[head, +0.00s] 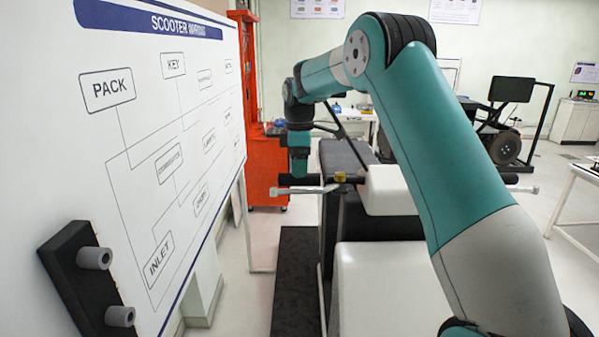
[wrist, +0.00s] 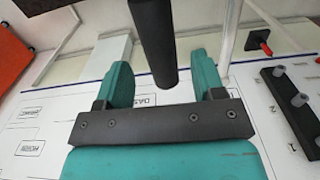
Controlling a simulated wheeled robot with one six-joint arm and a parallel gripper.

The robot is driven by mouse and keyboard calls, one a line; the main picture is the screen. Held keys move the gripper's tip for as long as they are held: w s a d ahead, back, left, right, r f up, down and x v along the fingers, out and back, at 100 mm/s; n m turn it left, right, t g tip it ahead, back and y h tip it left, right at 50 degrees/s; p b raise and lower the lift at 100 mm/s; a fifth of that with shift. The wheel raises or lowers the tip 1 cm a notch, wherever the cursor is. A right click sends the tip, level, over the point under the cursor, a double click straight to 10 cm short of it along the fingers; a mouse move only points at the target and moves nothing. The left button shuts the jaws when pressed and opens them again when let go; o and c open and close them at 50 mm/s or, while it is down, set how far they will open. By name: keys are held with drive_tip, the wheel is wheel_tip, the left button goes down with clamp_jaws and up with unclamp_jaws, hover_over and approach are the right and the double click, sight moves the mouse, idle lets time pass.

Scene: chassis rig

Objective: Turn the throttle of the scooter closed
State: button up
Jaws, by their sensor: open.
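The scooter (head: 372,280) stands in the middle of the head view, with a white body and a dark seat. Its handlebar carries a black grip, the throttle (head: 311,181), at the left end, with a pale lever beside it. My gripper (head: 298,174) points down at this grip from above. In the wrist view the throttle (wrist: 153,40) is a black cylinder between the two teal fingers of my gripper (wrist: 162,75). The fingers are open, with a gap on each side of it. The throttle's rotation cannot be told.
A white board (head: 150,130) with a labelled diagram fills the left, close to the handlebar end. A black block with grey pegs (head: 85,275) is fixed to it. A red cabinet (head: 262,140) stands behind.

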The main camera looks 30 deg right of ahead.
sight(299, 180)
drive_tip(key=shift+f+p, duration=0.35)
drive_tip(key=shift+f, duration=1.4)
drive_tip(key=c, duration=0.9)
drive_tip(key=shift+c, duration=0.2)
